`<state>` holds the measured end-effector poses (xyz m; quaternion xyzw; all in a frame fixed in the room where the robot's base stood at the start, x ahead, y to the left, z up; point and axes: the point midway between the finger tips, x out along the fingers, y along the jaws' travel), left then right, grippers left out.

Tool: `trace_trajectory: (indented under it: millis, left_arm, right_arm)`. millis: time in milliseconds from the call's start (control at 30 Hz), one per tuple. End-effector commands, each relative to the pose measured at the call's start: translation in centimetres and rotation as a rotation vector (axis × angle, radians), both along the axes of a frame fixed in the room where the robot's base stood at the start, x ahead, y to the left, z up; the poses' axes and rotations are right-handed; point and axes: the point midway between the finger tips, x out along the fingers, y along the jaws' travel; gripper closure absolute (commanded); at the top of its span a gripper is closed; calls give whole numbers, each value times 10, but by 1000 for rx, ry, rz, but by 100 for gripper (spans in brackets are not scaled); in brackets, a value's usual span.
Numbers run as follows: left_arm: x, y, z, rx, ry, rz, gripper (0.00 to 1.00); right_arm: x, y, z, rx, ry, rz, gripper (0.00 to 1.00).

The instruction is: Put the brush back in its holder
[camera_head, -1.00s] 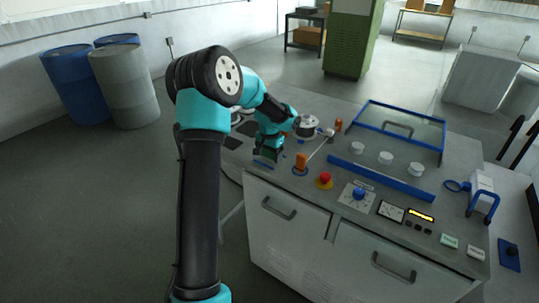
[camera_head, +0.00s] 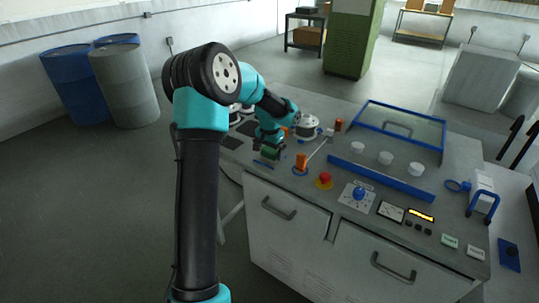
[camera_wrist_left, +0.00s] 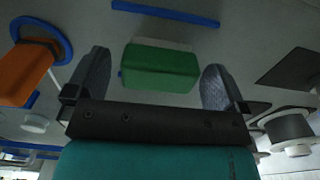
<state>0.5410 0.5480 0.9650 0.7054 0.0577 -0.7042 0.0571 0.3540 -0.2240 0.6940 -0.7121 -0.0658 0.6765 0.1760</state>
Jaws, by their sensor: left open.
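My left gripper (camera_head: 268,156) is low over the left front part of the grey bench top. In the wrist view its two dark fingers (camera_wrist_left: 156,82) are spread apart. A green block with a pale edge (camera_wrist_left: 160,66), which looks like the brush, lies between the fingers, with a gap to the left finger and very little to the right one. The block also shows as a small green patch under the gripper in the head view (camera_head: 270,152). I cannot tell which thing is the brush's holder. My right gripper is not in view.
An orange handle in a blue ring (camera_head: 301,162) stands close to the right of the gripper, beside a red button (camera_head: 325,180). A thin blue strip (camera_wrist_left: 166,12) lies near the green block. A long blue bar (camera_head: 380,178) and several white knobs are further right.

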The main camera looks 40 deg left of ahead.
Motion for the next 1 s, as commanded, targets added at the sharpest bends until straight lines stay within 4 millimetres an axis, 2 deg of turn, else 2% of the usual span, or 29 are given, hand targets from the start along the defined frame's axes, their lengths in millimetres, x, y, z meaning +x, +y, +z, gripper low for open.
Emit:
trace_trajectory:
  millis: [300,500,700,1000]
  left_arm:
    - [0,0,60,1,-4,1,0]
    - [0,0,91,-1,-2,1,0]
    - [0,0,103,-1,0,0,0]
    - [0,0,103,-1,1,1,0]
  right_arm:
    - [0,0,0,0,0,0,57]
    - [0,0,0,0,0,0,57]
    - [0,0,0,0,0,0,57]
    - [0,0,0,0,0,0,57]
